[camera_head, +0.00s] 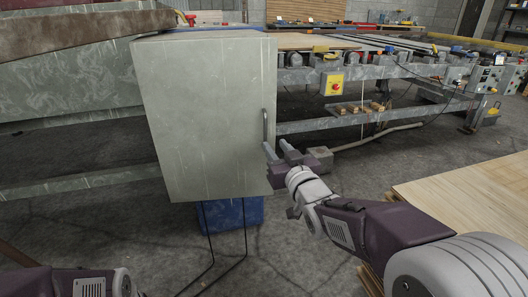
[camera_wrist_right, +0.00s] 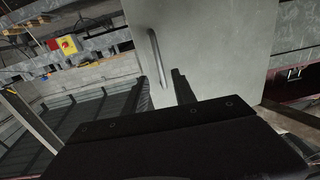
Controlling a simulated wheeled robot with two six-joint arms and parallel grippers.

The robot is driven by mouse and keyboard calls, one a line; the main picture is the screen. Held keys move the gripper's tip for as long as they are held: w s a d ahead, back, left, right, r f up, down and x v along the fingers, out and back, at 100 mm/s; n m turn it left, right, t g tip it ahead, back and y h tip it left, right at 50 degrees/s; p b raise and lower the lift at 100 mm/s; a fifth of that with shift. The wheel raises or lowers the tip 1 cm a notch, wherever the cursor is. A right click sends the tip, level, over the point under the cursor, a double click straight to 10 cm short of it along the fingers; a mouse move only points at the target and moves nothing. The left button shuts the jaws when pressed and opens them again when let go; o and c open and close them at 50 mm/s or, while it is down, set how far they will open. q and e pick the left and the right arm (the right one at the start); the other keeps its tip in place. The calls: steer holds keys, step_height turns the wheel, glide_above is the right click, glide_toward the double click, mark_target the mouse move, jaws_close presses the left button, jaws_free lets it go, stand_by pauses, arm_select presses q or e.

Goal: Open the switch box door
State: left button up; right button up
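The switch box (camera_head: 205,110) is a grey-green upright cabinet in the middle-left of the head view, with its door shut. A curved metal handle (camera_head: 265,125) stands near the door's right edge. In the right wrist view the handle (camera_wrist_right: 157,57) runs down along the door (camera_wrist_right: 205,45). My right gripper (camera_head: 275,148) is open, its two fingers apart just below the handle in the head view. In the wrist view the fingertips (camera_wrist_right: 162,88) lie at the handle's lower end; I cannot tell whether they touch it. Only part of my left arm shows at the lower left; its gripper is out of view.
A long metal conveyor frame (camera_head: 310,76) with a yellow-and-red switch (camera_head: 332,83) runs behind and right of the box. A stack of veneer sheets (camera_head: 475,200) lies at the right. A blue object (camera_head: 230,216) sits under the box. Concrete floor is open in front.

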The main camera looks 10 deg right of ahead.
mark_target(266, 135)
steer(key=w+b, duration=0.1)
steer(key=w, duration=0.4)
steer(key=w+b, duration=0.1)
steer(key=w, duration=0.2)
steer(key=shift+w+a+f+b, duration=0.25)
steer(key=shift+a+f+b, duration=0.05)
steer(key=shift+f+b, duration=0.1)
steer(key=shift+w+r, duration=0.1)
steer(key=shift+w, duration=0.25)
arm_select(q)
step_height(266, 135, down, 3)
steer(key=shift+f, duration=0.2)
arm_select(e)
jaws_close()
stand_by(0.3)
